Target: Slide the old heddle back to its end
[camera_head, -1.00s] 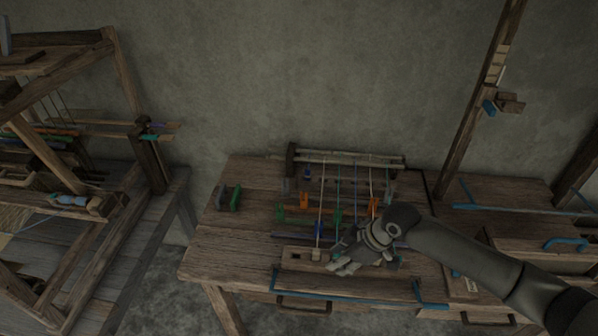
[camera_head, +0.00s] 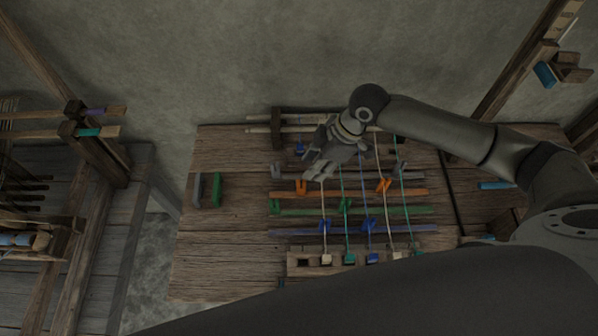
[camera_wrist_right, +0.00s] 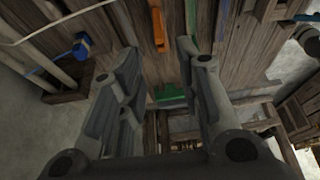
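The small loom on the table has grey, orange (camera_head: 410,193), green (camera_head: 400,211) and blue (camera_head: 410,229) bars with small clips, the heddles. Orange heddles (camera_head: 301,187) and (camera_head: 383,185), green heddles (camera_head: 275,207) and (camera_head: 346,205), and blue heddles (camera_head: 325,226) sit along the bars. I cannot tell which is the old heddle. My right gripper (camera_head: 316,172) is above the back left of the loom, near the left orange heddle. My left gripper is out of view.
Cords run from the back rods (camera_head: 262,129) to a slotted wooden block (camera_head: 305,261) at the front. A green piece (camera_head: 216,190) and a grey piece (camera_head: 198,190) stand on the tabletop (camera_head: 225,240) at left, with clear wood around them. A post rises at right.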

